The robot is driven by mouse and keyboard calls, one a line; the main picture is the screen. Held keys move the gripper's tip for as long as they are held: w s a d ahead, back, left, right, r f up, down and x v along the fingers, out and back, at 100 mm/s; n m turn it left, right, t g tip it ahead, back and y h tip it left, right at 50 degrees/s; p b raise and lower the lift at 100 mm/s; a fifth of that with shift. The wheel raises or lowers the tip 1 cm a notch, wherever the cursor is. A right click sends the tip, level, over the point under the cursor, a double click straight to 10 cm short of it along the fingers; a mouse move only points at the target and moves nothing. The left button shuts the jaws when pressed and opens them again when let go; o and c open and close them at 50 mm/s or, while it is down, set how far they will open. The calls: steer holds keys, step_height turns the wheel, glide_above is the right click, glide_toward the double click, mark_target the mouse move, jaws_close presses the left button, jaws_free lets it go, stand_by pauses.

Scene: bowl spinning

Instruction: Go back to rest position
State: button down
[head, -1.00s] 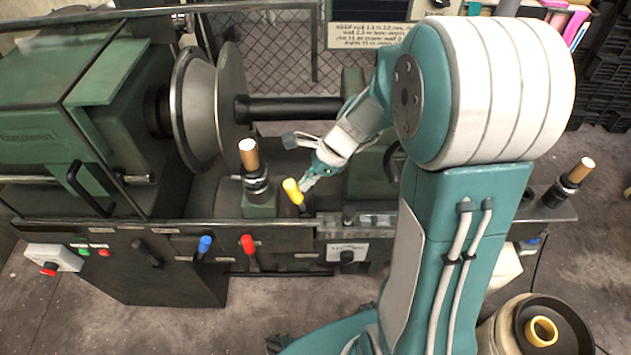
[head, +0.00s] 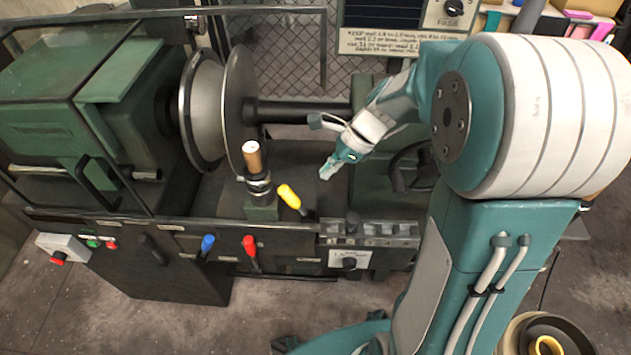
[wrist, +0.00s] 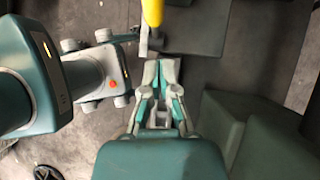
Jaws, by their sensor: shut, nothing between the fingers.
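My gripper (head: 327,172) is shut and empty above the lathe bed, right of the yellow-handled lever (head: 289,196) and apart from it in the head view. In the wrist view the gripper (wrist: 158,66) points toward the top, with the yellow handle (wrist: 152,12) beyond its fingertips. My arm reaches in from the right side of the head view and is bent at the elbow. The spinning lathe (head: 120,190) is green and dark, with a metal disc (head: 238,110) held at its middle.
A wooden-topped post (head: 252,158) stands left of the yellow lever. Blue (head: 207,243) and red (head: 249,246) levers stick out of the lathe's front. A rail runs along the front edge. A round bin (head: 548,335) with a yellow ring stands at the lower right. Floor in front is open.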

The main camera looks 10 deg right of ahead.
step_height(320, 180, up, 6)
steer(key=d+r, duration=0.1)
steer(key=d, duration=0.1)
steer(key=s+a+r+n+t+h, duration=0.1)
steer(key=s+r+n+t+h, duration=0.1)
steer(key=s+n, duration=0.6)
steer(key=s+a+r+n+t+h, duration=0.2)
steer(key=s+n+h, duration=0.2)
steer(key=s+n, duration=0.4)
steer(key=n, duration=0.4)
steer(key=shift+s+r+t+h, duration=0.3)
steer(key=shift+r+t+h, duration=0.1)
steer(key=shift+d, duration=0.15)
